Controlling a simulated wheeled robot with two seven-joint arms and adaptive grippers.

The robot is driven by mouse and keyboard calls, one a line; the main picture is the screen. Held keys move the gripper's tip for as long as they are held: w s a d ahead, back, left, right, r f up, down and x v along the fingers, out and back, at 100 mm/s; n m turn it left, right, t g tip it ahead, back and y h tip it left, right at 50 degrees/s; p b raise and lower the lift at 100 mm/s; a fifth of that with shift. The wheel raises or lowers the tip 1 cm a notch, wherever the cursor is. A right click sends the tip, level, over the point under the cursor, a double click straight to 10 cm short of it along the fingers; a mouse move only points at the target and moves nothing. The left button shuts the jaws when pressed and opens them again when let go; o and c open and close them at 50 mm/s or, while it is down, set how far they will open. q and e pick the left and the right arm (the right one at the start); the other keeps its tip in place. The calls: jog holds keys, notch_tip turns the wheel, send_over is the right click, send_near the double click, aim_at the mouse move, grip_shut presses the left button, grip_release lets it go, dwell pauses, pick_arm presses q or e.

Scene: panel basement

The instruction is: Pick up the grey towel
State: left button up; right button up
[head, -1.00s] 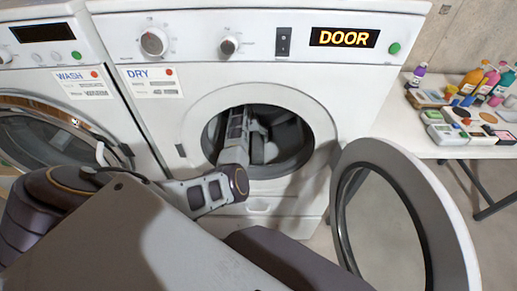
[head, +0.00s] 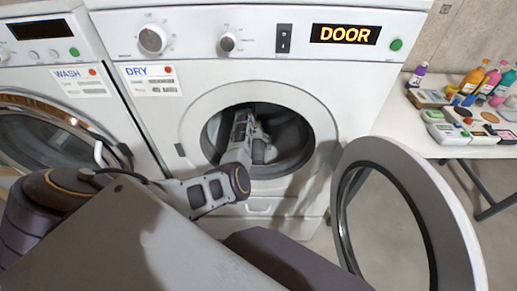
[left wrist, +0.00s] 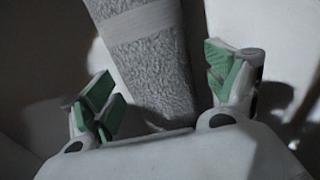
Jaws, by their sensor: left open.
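The grey towel (left wrist: 152,65) shows in the left wrist view as a fuzzy grey strip with a smoother, lighter band near the top. It runs down between the two green-padded fingers of my left gripper (left wrist: 162,92). The fingers are spread, with gaps to the towel on both sides; its lower end is hidden behind the gripper body. In the head view my left arm reaches through the open round door of the dryer (head: 205,75), and the left gripper (head: 262,143) is inside the dim drum. The towel is hard to make out there. My right gripper is not in view.
The dryer door (head: 455,215) stands swung open to the right. The washer (head: 50,85) stands on the left with its door shut. A white table (head: 430,145) on the right holds bottles and small boxes. The drum rim closely surrounds my left forearm.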

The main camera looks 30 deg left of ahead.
aim_at(258, 142)
pick_arm(q)
jog(key=c, duration=1.2)
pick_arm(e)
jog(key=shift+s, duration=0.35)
pick_arm(q)
jog(key=shift+r, duration=0.2)
